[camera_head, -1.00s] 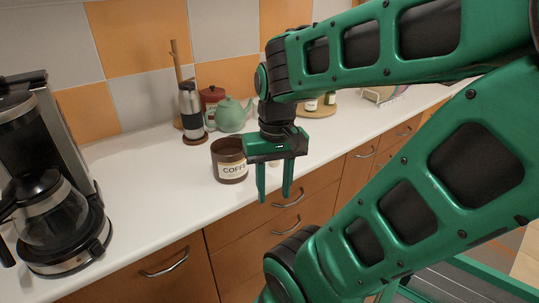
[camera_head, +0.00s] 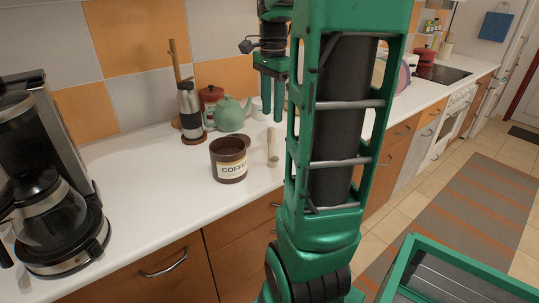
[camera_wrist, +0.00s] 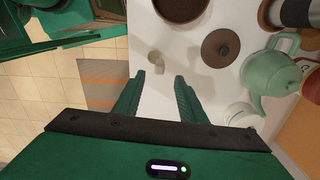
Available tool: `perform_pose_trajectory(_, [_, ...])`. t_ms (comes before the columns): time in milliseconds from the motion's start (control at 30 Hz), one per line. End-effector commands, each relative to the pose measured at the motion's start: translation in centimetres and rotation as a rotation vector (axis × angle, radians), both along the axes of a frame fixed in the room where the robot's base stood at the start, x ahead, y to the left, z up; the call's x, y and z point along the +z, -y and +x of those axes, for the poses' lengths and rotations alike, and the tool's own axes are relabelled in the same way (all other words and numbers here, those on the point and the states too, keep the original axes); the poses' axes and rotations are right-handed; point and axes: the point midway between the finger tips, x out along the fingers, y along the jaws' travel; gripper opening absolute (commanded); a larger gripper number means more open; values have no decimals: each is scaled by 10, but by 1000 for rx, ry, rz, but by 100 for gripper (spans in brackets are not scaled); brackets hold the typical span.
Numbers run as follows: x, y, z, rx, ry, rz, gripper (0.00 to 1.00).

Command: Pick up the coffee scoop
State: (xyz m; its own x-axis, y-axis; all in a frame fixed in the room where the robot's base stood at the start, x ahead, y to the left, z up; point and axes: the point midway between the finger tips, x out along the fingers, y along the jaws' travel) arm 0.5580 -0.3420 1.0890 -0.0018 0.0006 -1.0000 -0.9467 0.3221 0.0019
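A small pale wooden piece, which appears to be the coffee scoop (camera_head: 272,147), is on the white counter just right of the brown coffee canister (camera_head: 229,165). In the wrist view the scoop (camera_wrist: 157,63) shows as a short beige shape beyond my fingertips, roughly between their lines. My gripper (camera_head: 271,118) is above and behind the scoop in the head view, partly hidden by my arm. In the wrist view my gripper (camera_wrist: 160,77) has its two fingers apart, with nothing between them. The scoop is apart from the fingers.
A brown lid (camera_wrist: 220,47) lies near the canister. A green teapot (camera_head: 229,113), a steel flask (camera_head: 191,112) and a red jar (camera_head: 210,95) stand behind. A white cup (camera_wrist: 243,115) is beside my right finger. A coffee maker (camera_head: 52,190) stands left. The front counter is clear.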

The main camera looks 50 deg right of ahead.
Motion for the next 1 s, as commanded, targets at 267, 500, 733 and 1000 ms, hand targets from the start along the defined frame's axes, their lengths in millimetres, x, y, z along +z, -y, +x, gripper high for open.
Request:
perform_pose_trajectory(267, [-23,-1,0,3,0,0,38])
perform_pose_trajectory(500, [-54,-4,0,6,-2,2,38])
perform_pose_trajectory(733, [-72,-3,1,5,0,0,38])
perform_pose_trajectory(1000, [-73,-3,1,5,1,0,26])
